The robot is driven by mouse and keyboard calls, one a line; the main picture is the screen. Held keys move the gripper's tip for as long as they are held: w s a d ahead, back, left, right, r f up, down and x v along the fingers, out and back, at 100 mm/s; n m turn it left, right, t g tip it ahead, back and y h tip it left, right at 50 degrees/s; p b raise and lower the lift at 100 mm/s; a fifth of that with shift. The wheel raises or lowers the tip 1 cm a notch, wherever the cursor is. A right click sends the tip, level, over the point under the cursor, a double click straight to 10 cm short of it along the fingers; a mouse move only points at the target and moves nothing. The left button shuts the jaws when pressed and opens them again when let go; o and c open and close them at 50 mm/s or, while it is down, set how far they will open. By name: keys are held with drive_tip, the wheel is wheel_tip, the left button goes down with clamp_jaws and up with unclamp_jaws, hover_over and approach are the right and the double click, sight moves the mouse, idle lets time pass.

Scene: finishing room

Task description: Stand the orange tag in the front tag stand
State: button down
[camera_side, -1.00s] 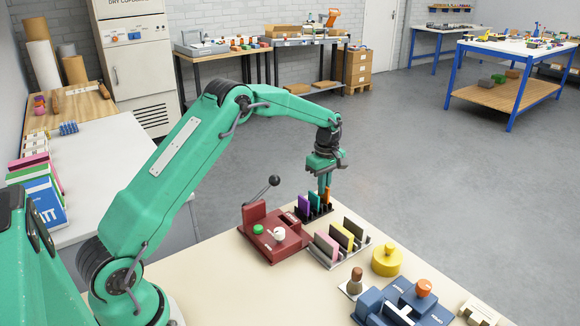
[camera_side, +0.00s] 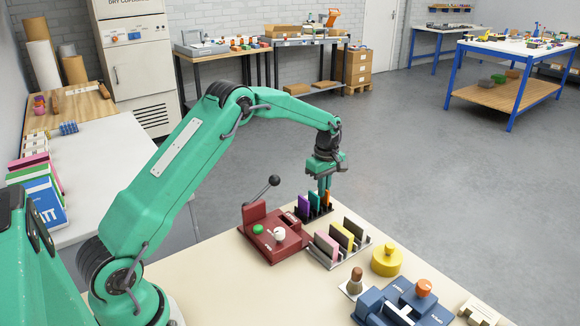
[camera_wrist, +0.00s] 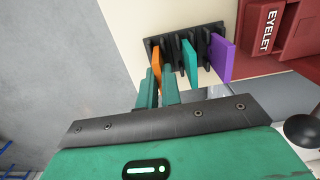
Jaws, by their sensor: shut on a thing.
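My gripper (camera_side: 324,187) points down over the black slotted rack (camera_side: 318,218) at the table's far edge. Its green fingers (camera_wrist: 157,90) are shut on the orange tag (camera_wrist: 157,62). The orange tag stands upright at one end of the rack and also shows in the side view (camera_side: 327,197). Its lower edge is hidden, so I cannot tell whether it is fully seated or slightly raised. A teal tag (camera_wrist: 189,62) and a purple tag (camera_wrist: 221,60) stand in the same rack (camera_wrist: 155,42). I cannot tell which holder is the front tag stand.
A dark red eyelet press (camera_side: 270,240) with a black-knobbed lever stands left of the rack. A grey holder (camera_side: 325,262) with pink, yellow and dark slabs is nearer the camera. A yellow round weight (camera_side: 387,260) and a blue device (camera_side: 405,303) stand right of it.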

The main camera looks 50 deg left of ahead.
drive_tip(key=shift+f, duration=0.15)
drive_tip(key=c, duration=1.9)
unclamp_jaws()
drive_tip(key=shift+r, duration=0.2)
drive_tip(key=shift+r, duration=5.35)
